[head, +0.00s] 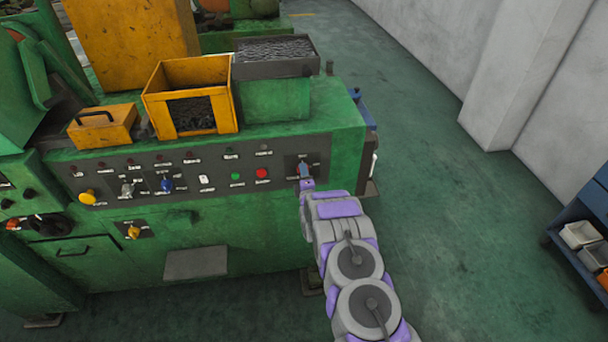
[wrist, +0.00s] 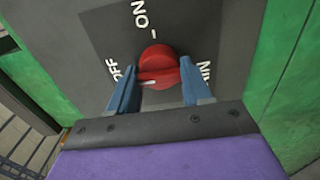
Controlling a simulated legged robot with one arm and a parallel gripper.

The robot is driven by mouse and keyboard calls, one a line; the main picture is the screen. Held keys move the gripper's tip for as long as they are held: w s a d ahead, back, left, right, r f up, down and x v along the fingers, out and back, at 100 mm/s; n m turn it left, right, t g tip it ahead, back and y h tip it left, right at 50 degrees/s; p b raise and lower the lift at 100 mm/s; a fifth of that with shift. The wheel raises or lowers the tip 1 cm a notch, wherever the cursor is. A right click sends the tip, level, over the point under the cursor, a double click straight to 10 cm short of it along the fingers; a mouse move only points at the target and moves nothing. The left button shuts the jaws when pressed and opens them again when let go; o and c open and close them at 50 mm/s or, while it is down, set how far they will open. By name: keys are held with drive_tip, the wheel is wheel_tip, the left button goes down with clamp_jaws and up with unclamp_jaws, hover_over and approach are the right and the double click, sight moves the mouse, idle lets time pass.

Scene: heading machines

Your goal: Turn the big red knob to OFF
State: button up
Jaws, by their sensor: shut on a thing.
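The big red knob (wrist: 156,57) sits on a dark plate (wrist: 103,38) on the machine's front. The plate reads ON at the top and OFF at the left; the lettering at the right is partly covered. The knob's grip bar lies roughly level, with its white mark at the left end, toward OFF. My gripper (wrist: 160,68) is shut on the knob, one blue finger at each side. In the head view my gripper (head: 306,172) reaches the right end of the control panel (head: 215,183) and mostly hides the knob.
The panel also has a yellow knob (head: 87,197), a blue knob (head: 167,185), a green button (head: 235,176) and a smaller red button (head: 262,173). Yellow bins (head: 190,75) stand on the green machine. Open floor (head: 460,220) lies to the right, before a blue shelf (head: 585,215).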

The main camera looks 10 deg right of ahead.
drive_tip(key=shift+a+f, duration=0.15)
drive_tip(key=shift+a, duration=0.1)
drive_tip(key=o, duration=0.8)
drive_tip(key=shift+c, duration=0.2)
drive_tip(key=o, duration=0.3)
drive_tip(key=shift+a, duration=0.15)
drive_tip(key=shift+s, duration=0.15)
drive_tip(key=s, duration=1.7)
